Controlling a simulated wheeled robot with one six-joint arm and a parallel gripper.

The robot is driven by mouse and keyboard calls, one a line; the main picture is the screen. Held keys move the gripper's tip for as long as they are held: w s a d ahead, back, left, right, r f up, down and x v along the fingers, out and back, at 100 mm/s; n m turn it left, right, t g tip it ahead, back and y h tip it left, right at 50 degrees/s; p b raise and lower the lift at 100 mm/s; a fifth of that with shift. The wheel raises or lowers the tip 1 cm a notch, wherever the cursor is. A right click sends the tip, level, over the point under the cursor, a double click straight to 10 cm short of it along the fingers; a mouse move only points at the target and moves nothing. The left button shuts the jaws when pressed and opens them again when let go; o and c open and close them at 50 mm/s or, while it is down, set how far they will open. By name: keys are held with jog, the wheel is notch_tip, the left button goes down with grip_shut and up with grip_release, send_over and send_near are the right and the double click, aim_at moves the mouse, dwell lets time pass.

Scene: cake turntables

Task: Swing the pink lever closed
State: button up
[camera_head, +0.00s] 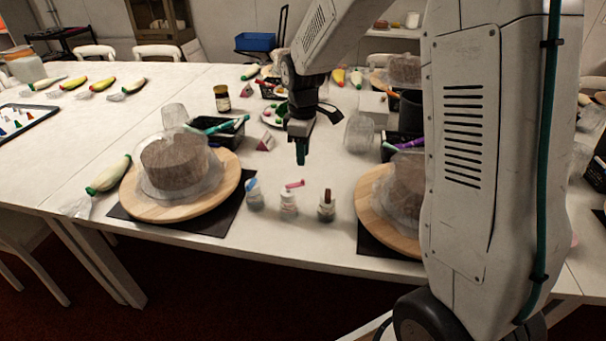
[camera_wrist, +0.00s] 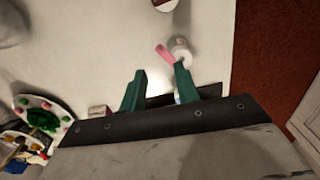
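The pink lever (camera_head: 294,184) sits on top of a small white bottle (camera_head: 288,206), in the middle of a row of three near the table's front edge. In the wrist view the pink lever (camera_wrist: 163,52) sticks out to one side of its bottle (camera_wrist: 181,49), just beyond the fingertips. My gripper (camera_head: 301,158) hangs pointing down above and behind the bottles, apart from the lever. In the wrist view its green fingers (camera_wrist: 159,78) stand apart with nothing held between them.
A bottle with a blue lever (camera_head: 255,198) stands left of the pink one and a bottle with a brown top (camera_head: 327,207) right. Cakes on wooden turntables (camera_head: 160,211) flank the row. A black tray (camera_head: 228,133) and a clear cup (camera_head: 359,133) stand behind.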

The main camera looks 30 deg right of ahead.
jog(key=shift+w+f+n, duration=0.1)
jog(key=shift+f+n, duration=0.1)
jog(key=shift+n, duration=0.1)
jog(key=shift+f, duration=0.3)
notch_tip(320, 180, down, 7)
grip_shut()
